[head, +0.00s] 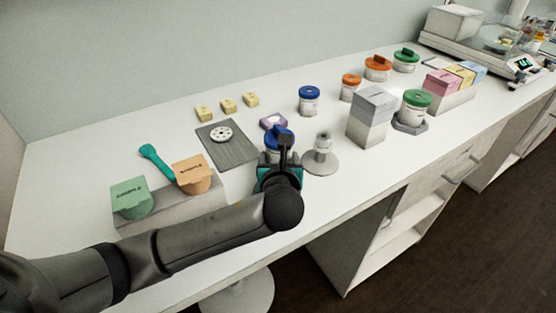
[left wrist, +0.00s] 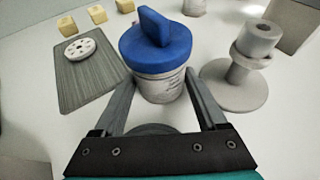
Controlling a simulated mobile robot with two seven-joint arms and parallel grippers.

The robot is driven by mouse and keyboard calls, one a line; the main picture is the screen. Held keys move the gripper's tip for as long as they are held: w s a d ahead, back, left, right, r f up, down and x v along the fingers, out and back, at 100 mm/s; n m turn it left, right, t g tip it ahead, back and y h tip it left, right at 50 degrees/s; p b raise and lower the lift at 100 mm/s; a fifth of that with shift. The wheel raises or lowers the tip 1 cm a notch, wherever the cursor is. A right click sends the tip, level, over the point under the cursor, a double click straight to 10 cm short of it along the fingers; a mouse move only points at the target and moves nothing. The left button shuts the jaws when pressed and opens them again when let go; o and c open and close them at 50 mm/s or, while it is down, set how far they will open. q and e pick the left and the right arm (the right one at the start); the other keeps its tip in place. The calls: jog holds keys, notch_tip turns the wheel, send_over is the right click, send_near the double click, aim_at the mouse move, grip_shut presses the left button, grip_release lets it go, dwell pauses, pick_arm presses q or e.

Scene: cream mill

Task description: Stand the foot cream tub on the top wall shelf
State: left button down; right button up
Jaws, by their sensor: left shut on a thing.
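A white tub with a blue lid (head: 277,134) stands upright at the front middle of the counter, partly hidden behind my left gripper (head: 280,158). In the left wrist view the tub (left wrist: 160,88) sits between the two fingers of my left gripper (left wrist: 160,86), which is shut on it. The lid has a raised blue grip. The label is too small to read, and I cannot tell whether the base touches the counter. Another blue-lidded tub (head: 309,101) stands farther back. The top wall shelf is in neither view. My right gripper is not in view.
A grey stand with a round base (head: 321,163) is close right of the held tub. A grey board with a white disc (head: 229,150) lies to its left. Grey boxes (head: 371,112) and a green-lidded tub (head: 416,108) stand right. Coloured cartons (head: 194,174) sit front left.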

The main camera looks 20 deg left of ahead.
pick_arm(q)
jog(key=shift+f, duration=0.15)
grip_release()
